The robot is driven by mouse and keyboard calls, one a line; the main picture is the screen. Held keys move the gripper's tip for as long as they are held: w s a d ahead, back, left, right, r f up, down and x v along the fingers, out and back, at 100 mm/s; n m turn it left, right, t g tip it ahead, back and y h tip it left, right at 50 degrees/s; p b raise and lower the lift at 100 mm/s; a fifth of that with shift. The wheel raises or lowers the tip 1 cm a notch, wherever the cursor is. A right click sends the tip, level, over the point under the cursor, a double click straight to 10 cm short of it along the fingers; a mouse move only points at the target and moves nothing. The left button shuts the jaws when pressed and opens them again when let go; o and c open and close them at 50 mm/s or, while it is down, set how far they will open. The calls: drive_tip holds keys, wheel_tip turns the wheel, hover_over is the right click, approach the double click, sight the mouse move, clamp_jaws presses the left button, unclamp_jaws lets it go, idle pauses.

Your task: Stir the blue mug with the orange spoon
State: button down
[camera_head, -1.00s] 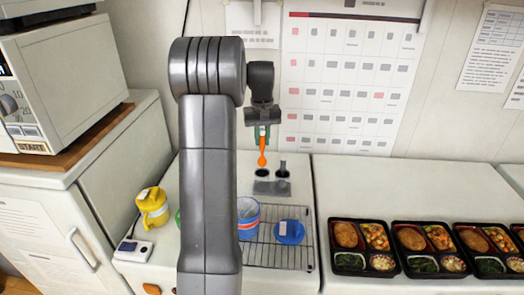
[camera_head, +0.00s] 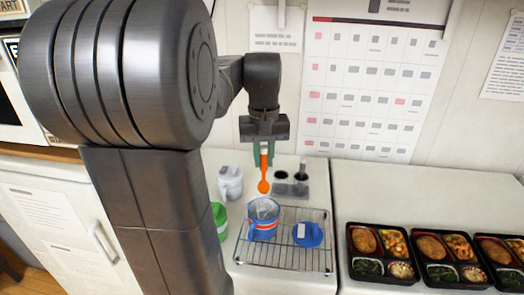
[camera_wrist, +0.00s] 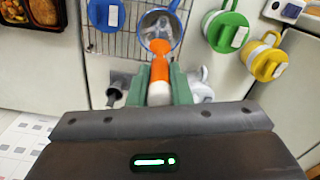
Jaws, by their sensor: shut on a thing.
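My gripper (camera_head: 263,150) is shut on the upright orange spoon (camera_head: 264,174), bowl end down. The spoon hangs in the air, its bowl just above and behind the blue mug's rim in the head view. The blue mug (camera_head: 262,233) stands open on the wire rack, with something grey-white inside. In the wrist view the orange spoon (camera_wrist: 160,68) points from my gripper (camera_wrist: 160,95) towards the mug, and its bowl overlaps the opening of the blue mug (camera_wrist: 176,42). The spoon's exact height over the rim is hard to tell.
A blue lid (camera_head: 308,236) lies on the wire rack (camera_head: 270,262), right of the mug. A grey holder (camera_head: 292,190) stands behind it. A white mug (camera_head: 230,183) and green mug (camera_head: 219,214) are at left; a yellow mug (camera_wrist: 264,62) shows in the wrist view. Bento trays (camera_head: 378,277) are right.

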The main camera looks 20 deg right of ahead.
sight(264, 171)
drive_tip(key=shift+f+b, duration=2.4)
drive_tip(key=shift+f, duration=0.2)
drive_tip(key=shift+f+b, duration=1.55)
drive_tip(key=shift+f, duration=1.15)
drive_tip(key=shift+d, duration=0.1)
